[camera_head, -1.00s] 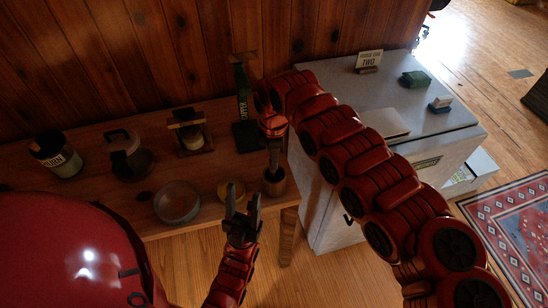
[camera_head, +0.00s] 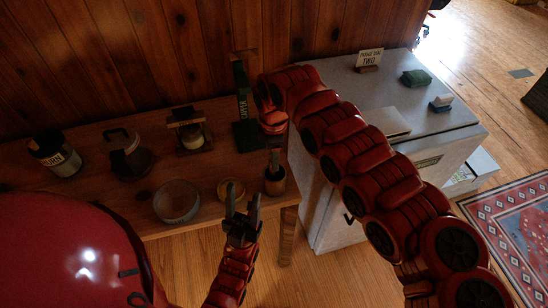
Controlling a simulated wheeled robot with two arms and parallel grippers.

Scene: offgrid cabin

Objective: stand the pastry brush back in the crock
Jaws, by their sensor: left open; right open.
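The small brown crock (camera_head: 275,187) stands near the right front corner of the wooden counter. My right gripper (camera_head: 274,166) points down at the mouth of the crock and is open. Its dark fingers overlap the crock's opening. I cannot pick out the pastry brush clearly; the dark shapes at the crock's mouth are too small to separate from the fingers. My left gripper (camera_head: 242,205) is open and empty, pointing up in front of the counter's front edge, below and left of the crock in the picture.
A small yellowish dish (camera_head: 231,190) and a grey bowl (camera_head: 177,201) sit left of the crock. The pale chest (camera_head: 440,135) closely adjoins the counter's right end. Several containers occupy the counter's left.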

